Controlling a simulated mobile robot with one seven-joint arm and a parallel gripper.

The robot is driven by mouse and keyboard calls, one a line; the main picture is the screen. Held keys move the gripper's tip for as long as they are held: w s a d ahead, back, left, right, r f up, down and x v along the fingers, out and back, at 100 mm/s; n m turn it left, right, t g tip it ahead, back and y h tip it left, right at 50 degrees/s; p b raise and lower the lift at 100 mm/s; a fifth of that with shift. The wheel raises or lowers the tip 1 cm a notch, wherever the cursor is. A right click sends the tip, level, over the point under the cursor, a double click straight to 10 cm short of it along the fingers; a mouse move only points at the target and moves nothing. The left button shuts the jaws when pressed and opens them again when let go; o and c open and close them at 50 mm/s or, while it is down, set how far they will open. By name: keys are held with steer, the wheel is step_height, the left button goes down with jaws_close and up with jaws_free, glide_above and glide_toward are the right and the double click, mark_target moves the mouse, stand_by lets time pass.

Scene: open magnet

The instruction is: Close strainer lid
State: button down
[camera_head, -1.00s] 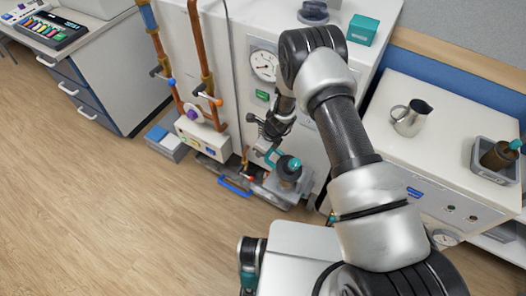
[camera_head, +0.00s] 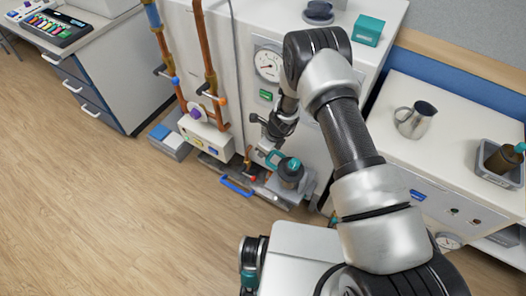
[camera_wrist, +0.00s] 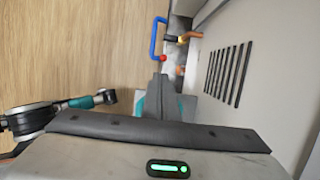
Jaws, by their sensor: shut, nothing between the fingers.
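The strainer (camera_head: 289,176) is a small dark grey body with teal on top. It stands low at the foot of the white cabinet in the head view. Teal surfaces show on both sides of the fingers there.
The white cabinet (camera_head: 310,150) rises close beside my gripper. A blue handle (camera_head: 237,187) lies low to the left, also in the wrist view (camera_wrist: 154,38). Copper pipes (camera_head: 209,80) and a valve box (camera_head: 203,135) stand further left. The wooden floor (camera_head: 120,220) is clear.

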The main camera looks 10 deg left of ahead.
steer(key=shift+f, duration=0.15)
steer(key=shift+a+f+b, duration=0.1)
steer(key=shift+f+b, duration=0.25)
steer(key=shift+b, duration=0.1)
steer(key=shift+f, duration=0.25)
steer(key=shift+w+r, duration=0.1)
